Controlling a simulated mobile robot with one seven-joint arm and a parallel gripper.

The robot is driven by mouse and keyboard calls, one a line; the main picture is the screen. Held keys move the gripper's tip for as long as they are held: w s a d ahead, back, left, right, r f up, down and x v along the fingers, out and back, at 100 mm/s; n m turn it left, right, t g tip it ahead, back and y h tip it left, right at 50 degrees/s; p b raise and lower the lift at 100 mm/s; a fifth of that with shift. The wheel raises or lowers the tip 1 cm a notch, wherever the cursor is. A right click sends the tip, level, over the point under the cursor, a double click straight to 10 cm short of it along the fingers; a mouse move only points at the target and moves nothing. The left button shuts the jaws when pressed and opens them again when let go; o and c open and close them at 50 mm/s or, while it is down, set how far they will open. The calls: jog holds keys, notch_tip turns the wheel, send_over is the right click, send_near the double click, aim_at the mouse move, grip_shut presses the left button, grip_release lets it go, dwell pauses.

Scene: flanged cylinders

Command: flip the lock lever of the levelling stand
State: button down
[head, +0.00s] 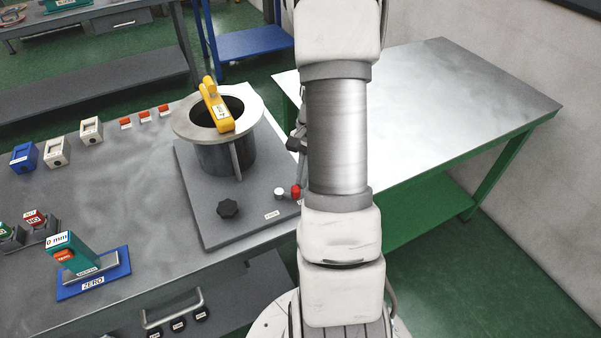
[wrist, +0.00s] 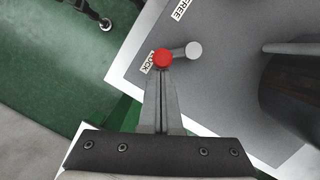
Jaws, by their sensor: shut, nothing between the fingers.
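The levelling stand (head: 193,203) is a grey plate on the left table. Its lock lever is a short grey bar with a red knob (wrist: 162,58) at one end and a pale round cap (wrist: 193,49) at the other. The red knob lies beside the LOCK label (wrist: 147,63); the FREE label (wrist: 180,10) is farther up. In the head view the red knob (head: 296,192) shows at the plate's right edge, beside my arm. My gripper (wrist: 161,78) is shut and empty, its tips right at the red knob; I cannot tell whether they touch. My arm hides the gripper in the head view.
A flanged cylinder (head: 212,158) stands on the plate with a yellow level-like tool (head: 217,108) across its flange. A black knob (head: 228,209) sits at the plate's front. A teal gauge (head: 75,252) on a blue ZERO base stands front left. The right table (head: 430,95) is bare.

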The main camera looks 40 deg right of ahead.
jog(key=m, duration=0.1)
jog(key=s+a+m, duration=0.1)
jog(key=m, duration=0.1)
jog(key=m+t, duration=0.1)
jog(key=shift+s+a+m, duration=0.3)
jog(key=shift+s+a, duration=0.05)
jog(key=shift+a, duration=0.05)
jog(key=shift+s+a+m+t, duration=0.25)
jog(key=shift+a+m, duration=0.15)
jog(key=shift+m, duration=0.4)
jog(key=shift+s+a+m+t, duration=0.1)
jog(key=shift+a+m+t, duration=0.2)
jog(key=shift+m, duration=0.5)
jog(key=shift+a, duration=0.1)
jog(key=shift+s+d, duration=0.2)
jog(key=shift+d, duration=0.35)
jog(key=d, duration=0.1)
jog(key=d+r, duration=0.1)
jog(key=s+d, duration=0.1)
jog(key=shift+d+r, duration=0.15)
jog(key=shift+r, duration=0.05)
jog(key=w+p+v, duration=0.1)
jog(key=v, duration=0.7)
jog(key=shift+s+r+p, duration=0.3)
jog(key=shift+s+r, duration=0.05)
jog(key=shift+s, duration=0.05)
